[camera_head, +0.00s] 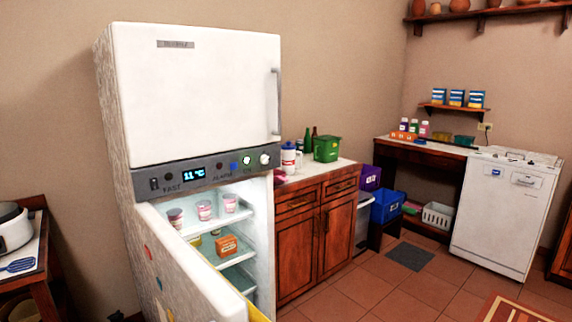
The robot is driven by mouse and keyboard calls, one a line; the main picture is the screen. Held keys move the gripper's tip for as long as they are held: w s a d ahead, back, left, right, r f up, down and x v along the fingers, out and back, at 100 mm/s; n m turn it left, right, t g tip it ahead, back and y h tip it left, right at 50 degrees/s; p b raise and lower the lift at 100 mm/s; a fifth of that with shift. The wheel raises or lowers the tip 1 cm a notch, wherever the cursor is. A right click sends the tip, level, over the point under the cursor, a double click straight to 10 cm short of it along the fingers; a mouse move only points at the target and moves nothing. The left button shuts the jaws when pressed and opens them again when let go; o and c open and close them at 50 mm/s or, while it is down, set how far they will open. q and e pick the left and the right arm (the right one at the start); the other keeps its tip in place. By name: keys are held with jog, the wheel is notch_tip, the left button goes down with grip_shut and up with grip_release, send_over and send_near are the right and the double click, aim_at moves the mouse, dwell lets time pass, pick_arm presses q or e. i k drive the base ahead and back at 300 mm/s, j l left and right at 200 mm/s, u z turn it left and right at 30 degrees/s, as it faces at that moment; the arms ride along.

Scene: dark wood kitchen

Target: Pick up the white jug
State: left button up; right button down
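A white jug (288,158) with a blue top and a coloured mark on its side stands upright on the counter (318,172), just right of the fridge. A smaller white item is close against its right side; I cannot tell whether it is the jug's handle or a separate thing. Neither of my grippers is in view.
The fridge (195,95) has its lower door (185,270) open toward me, left of the counter. Green bottles (310,139) and a green container (327,149) stand behind and right of the jug. The tiled floor (370,290) before the cabinet is clear.

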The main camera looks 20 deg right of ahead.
aim_at(288, 156)
jog(key=k+j+u, duration=0.1)
jog(key=k, duration=1)
jog(key=k+l+u, duration=0.1)
jog(key=u, duration=1.25)
jog(key=i+l, duration=0.1)
jog(key=l, duration=0.75)
jog(key=i+l, duration=0.1)
jog(key=l, duration=0.8)
jog(key=i+l, duration=0.1)
jog(key=l, duration=0.75)
jog(key=i+l, duration=0.1)
jog(key=l, duration=0.8)
jog(key=i+l, duration=0.1)
jog(key=l, duration=0.75)
jog(key=i+u, duration=0.05)
